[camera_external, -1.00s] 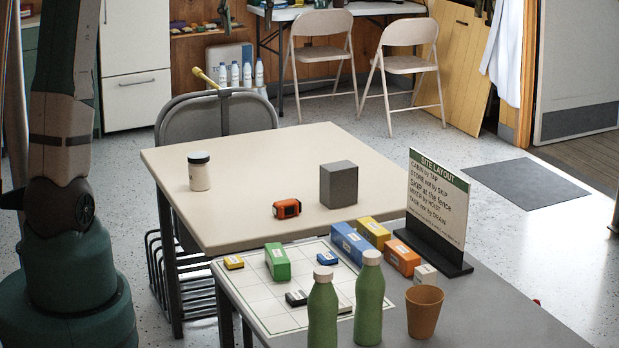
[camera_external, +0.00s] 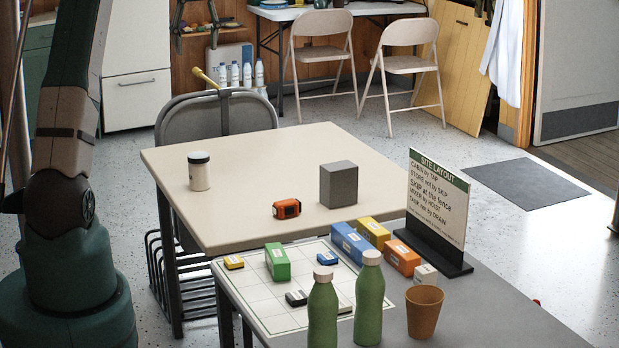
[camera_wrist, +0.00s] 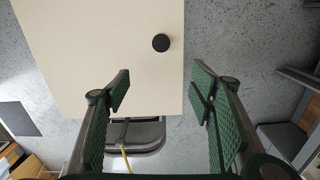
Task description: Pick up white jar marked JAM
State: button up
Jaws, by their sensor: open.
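A small white jar (camera_external: 199,175) with a dark lid stands upright on the left part of the beige table (camera_external: 262,170). Its label is too small to read. In the wrist view only its round black lid (camera_wrist: 161,42) shows, from above, beyond my fingertips and roughly centred between them. My gripper (camera_wrist: 160,85) is open and empty in the wrist view. In the external view my gripper (camera_external: 197,38) hangs at the top edge, above the jar in the picture and apart from it.
An orange device (camera_external: 286,208) and a grey block (camera_external: 338,185) stand right of the jar. A folding chair (camera_external: 215,115) stands at the table's back edge. The front grey table holds coloured blocks, green bottles (camera_external: 368,300), a cup (camera_external: 424,312) and a sign (camera_external: 437,205). The space around the jar is clear.

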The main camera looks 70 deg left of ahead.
aim_at(200, 155)
notch_tip(200, 155, down, 32)
jog(key=shift+f, duration=0.1)
jog(key=shift+d+f, duration=0.1)
jog(key=shift+f, duration=1.2)
jog(key=shift+s+f+b, duration=0.15)
jog(key=shift+f+b, duration=0.4)
jog(key=shift+f, duration=2.05)
jog(key=c, duration=1.2)
jog(key=shift+o, duration=0.2)
